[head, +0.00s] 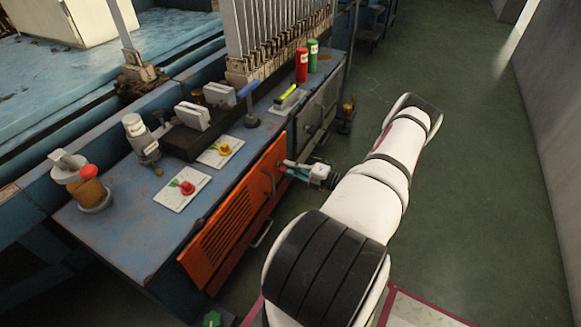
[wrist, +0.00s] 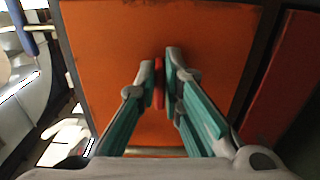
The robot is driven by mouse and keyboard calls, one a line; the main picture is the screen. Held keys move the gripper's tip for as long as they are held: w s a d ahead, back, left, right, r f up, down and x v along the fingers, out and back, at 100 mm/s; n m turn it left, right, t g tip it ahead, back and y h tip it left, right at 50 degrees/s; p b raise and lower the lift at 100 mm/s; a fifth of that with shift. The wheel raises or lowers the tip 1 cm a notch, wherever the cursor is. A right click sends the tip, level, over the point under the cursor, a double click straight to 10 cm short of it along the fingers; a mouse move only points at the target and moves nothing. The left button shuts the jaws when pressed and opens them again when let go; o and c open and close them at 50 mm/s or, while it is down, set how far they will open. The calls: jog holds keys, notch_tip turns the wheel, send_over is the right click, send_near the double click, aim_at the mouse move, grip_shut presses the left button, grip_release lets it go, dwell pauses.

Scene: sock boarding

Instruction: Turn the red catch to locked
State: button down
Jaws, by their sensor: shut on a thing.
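The red catch (wrist: 158,88) shows in the wrist view as a narrow upright red piece against an orange cabinet door (wrist: 215,55). My gripper (wrist: 160,72) is shut on it, one fingertip on each side. In the head view my gripper (head: 285,166) reaches from the right to the far end of the orange door (head: 232,215), on the front of a blue bench. The catch cannot be made out there, and its locked or unlocked marks are not visible.
The blue bench top (head: 130,225) holds a red knob on a white card (head: 187,187), a yellow knob on another card (head: 224,149), and red (head: 302,66) and green (head: 313,55) cylinders. A bar handle (head: 262,234) sticks out below.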

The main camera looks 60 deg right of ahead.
jog(key=shift+w, duration=0.1)
dwell(0.3)
jog(key=c, duration=1.7)
grip_release()
jog(key=s, duration=0.8)
jog(key=s+d, duration=0.1)
jog(key=s, duration=0.3)
